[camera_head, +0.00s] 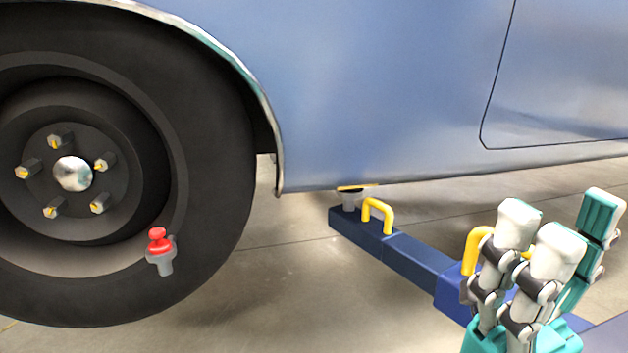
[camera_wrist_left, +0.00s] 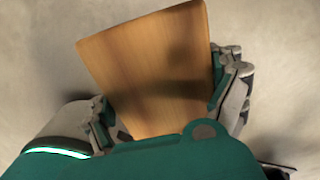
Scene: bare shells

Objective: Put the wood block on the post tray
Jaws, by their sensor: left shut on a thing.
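The wood block (camera_wrist_left: 150,65), a flat light-brown piece, fills the middle of the left wrist view. My left gripper (camera_wrist_left: 165,100) is shut on it, with fingers along both its sides. Neither shows clearly in the head view. The post tray (camera_head: 350,197) appears as a small grey round top on a post at the far end of the blue lift arm, just below the car's sill. A thin yellowish edge shows on top of it; I cannot tell what it is. My right gripper (camera_head: 565,235) is at the lower right, fingers up, apart and empty.
The blue lift arm (camera_head: 415,262) with yellow handles (camera_head: 378,213) runs from the tray toward my right gripper. The car body (camera_head: 390,90) hangs low above it. A wheel (camera_head: 215,190) with a red-topped part (camera_head: 158,245) stands at left. Concrete floor between is clear.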

